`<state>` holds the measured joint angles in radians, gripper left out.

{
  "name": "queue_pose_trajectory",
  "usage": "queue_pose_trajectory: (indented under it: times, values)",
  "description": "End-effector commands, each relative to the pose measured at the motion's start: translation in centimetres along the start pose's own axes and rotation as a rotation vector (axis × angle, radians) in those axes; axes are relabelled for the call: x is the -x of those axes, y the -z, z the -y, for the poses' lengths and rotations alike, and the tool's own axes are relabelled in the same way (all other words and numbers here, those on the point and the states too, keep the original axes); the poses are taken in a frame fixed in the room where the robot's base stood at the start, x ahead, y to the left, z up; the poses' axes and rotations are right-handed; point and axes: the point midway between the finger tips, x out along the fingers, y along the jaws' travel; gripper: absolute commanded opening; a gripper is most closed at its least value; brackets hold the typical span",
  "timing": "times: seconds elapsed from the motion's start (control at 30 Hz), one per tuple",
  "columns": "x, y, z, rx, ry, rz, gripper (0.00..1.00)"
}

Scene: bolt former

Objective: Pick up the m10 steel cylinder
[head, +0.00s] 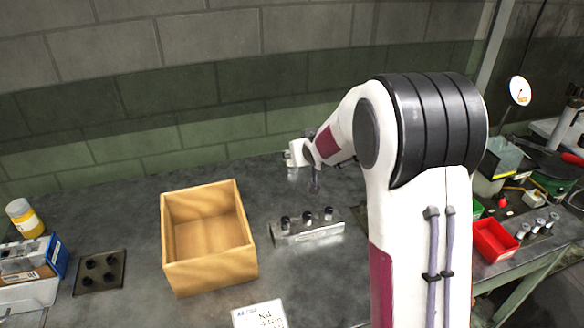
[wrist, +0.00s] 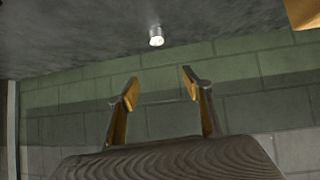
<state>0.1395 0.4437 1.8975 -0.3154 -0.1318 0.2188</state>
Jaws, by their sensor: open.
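A small, light steel cylinder (wrist: 156,37) stands alone on the dark table in the wrist view, near the top centre. My gripper (wrist: 160,76) is open and empty, its two yellow-lined fingers spread apart. The cylinder lies beyond the fingertips, roughly in line with the gap between them and not touching. In the head view my gripper (head: 314,180) is small and partly merged with the dark background, near the back of the table. I cannot clearly make out the cylinder there.
A metal block with black-topped pegs (head: 308,232) sits in front of my gripper. An open wooden box (head: 210,270) stands left of it, its corner also in the wrist view (wrist: 303,12). A dark plate (head: 99,273) lies farther left. A red bin (head: 492,240) is at right. The brick wall is close behind.

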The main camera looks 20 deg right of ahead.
Motion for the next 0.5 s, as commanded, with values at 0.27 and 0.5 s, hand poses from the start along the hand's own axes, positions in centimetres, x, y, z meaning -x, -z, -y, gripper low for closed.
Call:
queue_pose_trajectory:
  times: [0.27,0.5]
  values:
    - [-6.0,-1.4,-0.2,-0.005,0.03,-0.047,0.5]
    - [-10.4,-3.0,-0.1,-0.011,0.061,-0.087,0.5]
